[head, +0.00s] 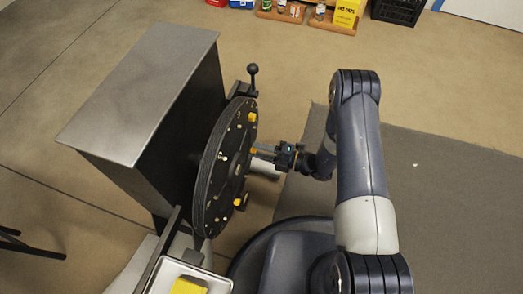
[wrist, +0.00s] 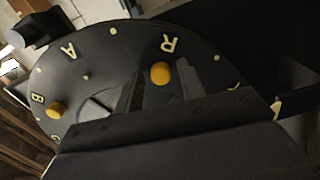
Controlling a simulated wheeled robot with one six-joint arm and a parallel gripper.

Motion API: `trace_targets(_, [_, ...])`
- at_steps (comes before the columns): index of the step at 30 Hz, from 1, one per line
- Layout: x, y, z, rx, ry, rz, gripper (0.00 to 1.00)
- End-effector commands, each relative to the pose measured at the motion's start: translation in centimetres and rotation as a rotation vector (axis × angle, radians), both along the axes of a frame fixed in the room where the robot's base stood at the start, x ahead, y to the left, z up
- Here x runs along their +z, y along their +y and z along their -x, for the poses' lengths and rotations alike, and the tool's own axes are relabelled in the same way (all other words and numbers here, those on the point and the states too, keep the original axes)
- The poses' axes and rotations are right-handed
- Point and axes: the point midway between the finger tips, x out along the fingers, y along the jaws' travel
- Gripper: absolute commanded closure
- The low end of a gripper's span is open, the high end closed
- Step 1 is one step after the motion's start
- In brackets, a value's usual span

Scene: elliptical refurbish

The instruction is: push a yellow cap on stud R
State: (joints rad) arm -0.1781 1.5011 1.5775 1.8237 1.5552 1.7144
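The black disc (head: 208,185) stands upright, with pale letters and studs on its face. In the wrist view the letter R (wrist: 169,45) is above a yellow cap (wrist: 160,72) that sits at the R position and hides any stud behind it. My gripper (head: 258,151) is at the disc face. In the wrist view its two fingers are apart on either side of this cap, with a visible gap, so it looks open. How far the cap is seated cannot be told. Another yellow cap (wrist: 56,110) is by the letter B (wrist: 38,98).
A bare pale stud (wrist: 87,76) is near the letter A (wrist: 68,50). A black knob handle (head: 252,70) rises above the disc. A grey-topped housing (head: 140,90) is behind it. A pale tray (head: 215,284) with something yellow is at the bottom. Open floor lies beyond.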

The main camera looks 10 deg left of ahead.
Motion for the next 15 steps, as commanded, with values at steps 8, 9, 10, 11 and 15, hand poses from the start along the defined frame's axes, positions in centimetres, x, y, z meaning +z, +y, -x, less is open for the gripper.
trace_targets(8, [0.0, 0.0, 0.0, 0.0, 0.0, 0.0, 0.57])
trace_targets(9, [0.0, -0.1, 0.0, -0.001, 0.001, 0.0, 0.57])
trace_targets(10, [0.0, -0.3, 0.0, -0.001, 0.001, 0.0, 0.57])
trace_targets(11, [0.0, -0.4, 0.0, -0.002, 0.001, 0.0, 0.57])
trace_targets(15, [0.1, -2.1, 0.0, -0.005, 0.002, 0.0, 0.57])
